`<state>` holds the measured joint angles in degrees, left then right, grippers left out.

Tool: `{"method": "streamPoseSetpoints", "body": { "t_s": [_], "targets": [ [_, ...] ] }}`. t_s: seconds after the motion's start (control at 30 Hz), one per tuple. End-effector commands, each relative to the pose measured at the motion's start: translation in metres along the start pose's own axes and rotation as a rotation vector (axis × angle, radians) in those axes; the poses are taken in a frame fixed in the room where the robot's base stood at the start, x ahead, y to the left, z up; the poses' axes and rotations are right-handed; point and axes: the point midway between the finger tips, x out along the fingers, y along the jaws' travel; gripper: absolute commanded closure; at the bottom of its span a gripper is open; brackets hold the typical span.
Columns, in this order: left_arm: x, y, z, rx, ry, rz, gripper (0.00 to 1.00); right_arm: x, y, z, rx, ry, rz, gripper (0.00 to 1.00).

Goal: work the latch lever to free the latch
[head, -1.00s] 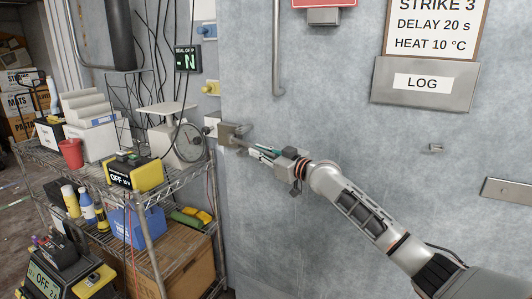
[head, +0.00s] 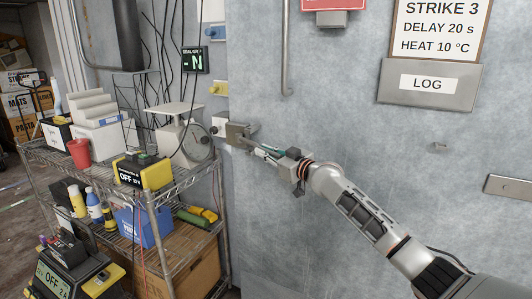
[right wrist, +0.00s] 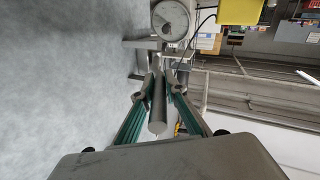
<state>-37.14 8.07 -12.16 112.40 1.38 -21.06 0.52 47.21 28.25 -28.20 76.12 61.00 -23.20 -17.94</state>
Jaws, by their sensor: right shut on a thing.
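The latch (head: 238,134) is a grey metal plate block at the left edge of the grey freezer door (head: 330,130). Its lever (right wrist: 158,105) is a grey round bar that shows between the fingers in the right wrist view. My right gripper (head: 262,149) is at the latch, with its fingers shut on the lever; it also shows in the right wrist view (right wrist: 160,88). In the head view the fingers hide most of the lever. My left gripper is not in view.
A wire shelf (head: 150,197) left of the door holds a dial scale (head: 190,140), a yellow-black box (head: 143,171) and a red cup (head: 79,153). A vertical pipe handle (head: 286,50) is above the latch.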

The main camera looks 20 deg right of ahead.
Motion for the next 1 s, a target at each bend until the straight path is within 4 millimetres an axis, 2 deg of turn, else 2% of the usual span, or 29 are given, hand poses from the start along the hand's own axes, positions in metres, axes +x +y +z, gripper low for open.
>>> {"method": "streamPoseSetpoints", "body": {
  "t_s": [0.03, 0.07, 0.1, 0.43, 0.57, 0.67, 1.0],
  "targets": [
    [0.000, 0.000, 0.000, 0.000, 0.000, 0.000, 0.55, -0.001, 0.004, -0.006, 0.001, 0.011, 0.006, 0.80],
    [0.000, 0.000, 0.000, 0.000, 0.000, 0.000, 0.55, -0.001, 0.004, -0.006, 0.002, 0.011, 0.006, 0.72],
    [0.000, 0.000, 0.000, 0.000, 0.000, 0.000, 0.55, -0.001, 0.003, -0.006, 0.002, 0.010, 0.005, 0.71],
    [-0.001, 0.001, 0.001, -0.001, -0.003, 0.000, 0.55, -0.001, 0.001, -0.002, 0.002, 0.005, 0.001, 0.71],
    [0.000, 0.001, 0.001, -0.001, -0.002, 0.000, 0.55, -0.008, 0.001, -0.001, 0.001, 0.003, 0.001, 0.71],
    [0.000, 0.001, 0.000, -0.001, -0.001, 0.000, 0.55, -0.020, 0.001, -0.001, -0.001, 0.004, 0.001, 0.71],
    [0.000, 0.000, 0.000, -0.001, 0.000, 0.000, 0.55, -0.084, 0.002, -0.001, -0.001, 0.003, 0.002, 0.71]
  ]
}}
